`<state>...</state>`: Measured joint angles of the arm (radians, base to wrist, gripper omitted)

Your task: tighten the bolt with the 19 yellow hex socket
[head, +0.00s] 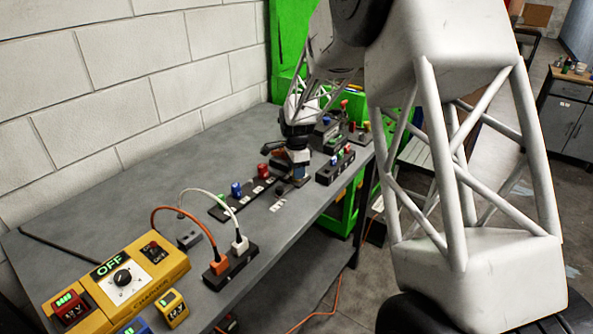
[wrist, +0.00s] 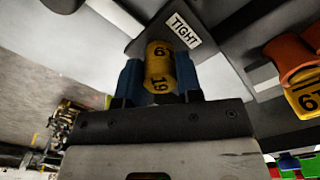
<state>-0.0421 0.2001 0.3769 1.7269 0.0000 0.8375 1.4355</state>
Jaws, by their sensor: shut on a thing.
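The yellow hex socket (wrist: 159,68), marked 19, sits between the two blue fingers of my gripper (wrist: 158,78) in the wrist view. The fingers are shut on its sides. The far end of the socket is at a dark grey plate with a white TIGHT label (wrist: 181,30). The bolt is hidden, and I cannot tell whether the socket is seated on it. In the head view my gripper (head: 298,172) is low over the bench beside the black socket strip; the held socket cannot be made out there.
The strip carries a blue socket (head: 236,189) and a red socket (head: 263,171). Another black holder (head: 335,167) stands close right of my gripper. An orange and yellow piece (wrist: 305,90) is at the wrist view's right edge.

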